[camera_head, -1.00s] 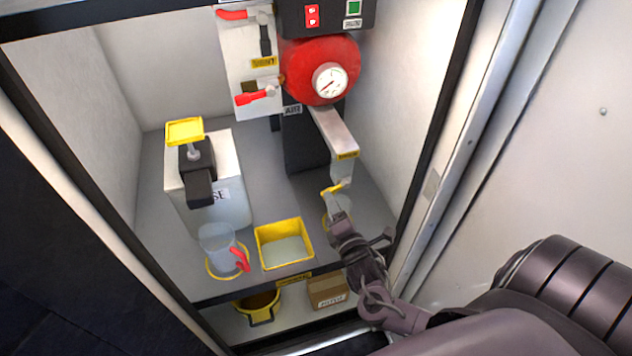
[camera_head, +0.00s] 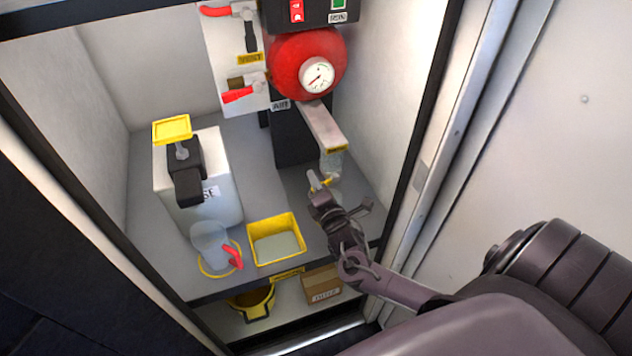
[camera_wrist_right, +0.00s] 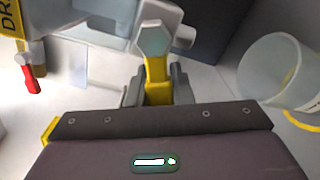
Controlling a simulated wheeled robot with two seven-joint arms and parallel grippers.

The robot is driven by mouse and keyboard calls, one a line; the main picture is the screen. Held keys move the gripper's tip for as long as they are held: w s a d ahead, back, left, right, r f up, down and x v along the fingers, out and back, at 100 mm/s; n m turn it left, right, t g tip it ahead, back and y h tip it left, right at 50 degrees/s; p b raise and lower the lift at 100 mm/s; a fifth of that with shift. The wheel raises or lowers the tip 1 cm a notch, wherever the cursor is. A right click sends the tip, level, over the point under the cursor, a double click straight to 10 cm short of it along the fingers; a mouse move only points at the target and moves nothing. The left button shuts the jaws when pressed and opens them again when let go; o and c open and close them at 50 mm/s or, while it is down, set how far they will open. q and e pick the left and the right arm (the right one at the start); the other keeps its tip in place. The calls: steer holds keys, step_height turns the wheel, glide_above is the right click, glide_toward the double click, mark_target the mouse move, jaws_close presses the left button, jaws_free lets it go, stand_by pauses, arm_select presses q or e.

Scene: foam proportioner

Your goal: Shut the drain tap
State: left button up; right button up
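The drain tap has a yellow lever and a light grey body. In the head view its lever (camera_head: 329,183) shows below the grey outlet arm (camera_head: 322,125) on the right of the cabinet. In the right wrist view the yellow lever (camera_wrist_right: 157,82) lies between my right gripper's fingers (camera_wrist_right: 158,90), below the pale hexagonal end (camera_wrist_right: 154,40) of the tap. The fingers appear to be against both sides of the lever. In the head view my right gripper (camera_head: 322,195) is at the tap and partly hides it. My left gripper is not in view.
A yellow tray (camera_head: 277,228) and a clear jug (camera_head: 209,243) with a red handle stand left of my gripper. A white container (camera_head: 215,165) is behind them. A red vessel (camera_head: 308,50) with a gauge is above. The wrist view shows a clear cup (camera_wrist_right: 268,78) at right.

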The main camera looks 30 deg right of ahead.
jaws_close()
step_height(320, 180, up, 2)
steer(key=m+p, duration=0.2)
steer(key=m, duration=0.2)
steer(key=shift+a+m+p, duration=0.15)
steer(key=shift+m+p, duration=0.15)
steer(key=shift+m, duration=0.1)
steer(key=o, duration=0.7)
jaws_free()
